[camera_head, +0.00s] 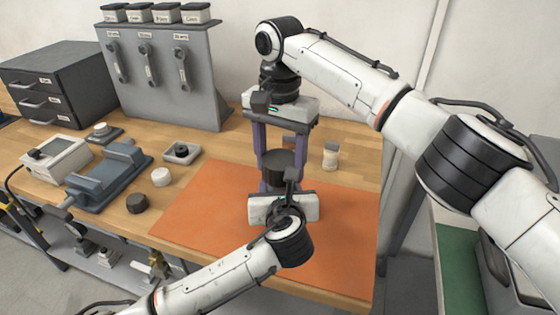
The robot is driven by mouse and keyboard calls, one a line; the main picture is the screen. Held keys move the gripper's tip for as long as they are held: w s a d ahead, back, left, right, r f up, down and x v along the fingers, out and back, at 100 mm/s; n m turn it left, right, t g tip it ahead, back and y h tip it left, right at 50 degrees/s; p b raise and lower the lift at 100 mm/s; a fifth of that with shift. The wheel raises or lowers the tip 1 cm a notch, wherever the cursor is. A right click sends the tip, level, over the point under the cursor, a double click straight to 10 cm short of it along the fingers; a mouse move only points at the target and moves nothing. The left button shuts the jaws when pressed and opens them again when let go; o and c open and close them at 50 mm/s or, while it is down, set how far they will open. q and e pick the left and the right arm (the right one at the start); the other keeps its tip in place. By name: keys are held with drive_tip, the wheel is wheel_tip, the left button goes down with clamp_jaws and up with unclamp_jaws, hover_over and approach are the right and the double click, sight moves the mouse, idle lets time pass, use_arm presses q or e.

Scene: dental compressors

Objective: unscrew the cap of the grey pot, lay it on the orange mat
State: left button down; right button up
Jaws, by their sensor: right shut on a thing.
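The grey pot's dark round cap (279,167) shows above the orange mat (195,222). My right gripper (280,160) comes straight down from above, its purple fingers shut on either side of the cap. My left gripper (283,186) is low over the mat on the near side, its purple fingertips pointing away from me at the pot's lower part. Its white body hides most of the pot below the cap. I cannot tell whether the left fingers touch the pot, or whether the cap is apart from it.
A small jar (330,157) stands just right of the grippers. A black round piece (137,203), a white round piece (161,177) and a blue vise-like fixture (108,177) are left of the mat. A grey tool rack (200,85) stands behind. The mat's left part is bare.

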drive_tip(key=n, duration=0.4)
use_arm(q)
drive_tip(key=shift+f, duration=0.1)
use_arm(e)
drive_tip(key=n, duration=0.4)
drive_tip(key=shift+n, duration=0.4)
drive_tip(key=n, duration=0.8)
drive_tip(key=shift+n, duration=0.4)
drive_tip(key=o, duration=1.2)
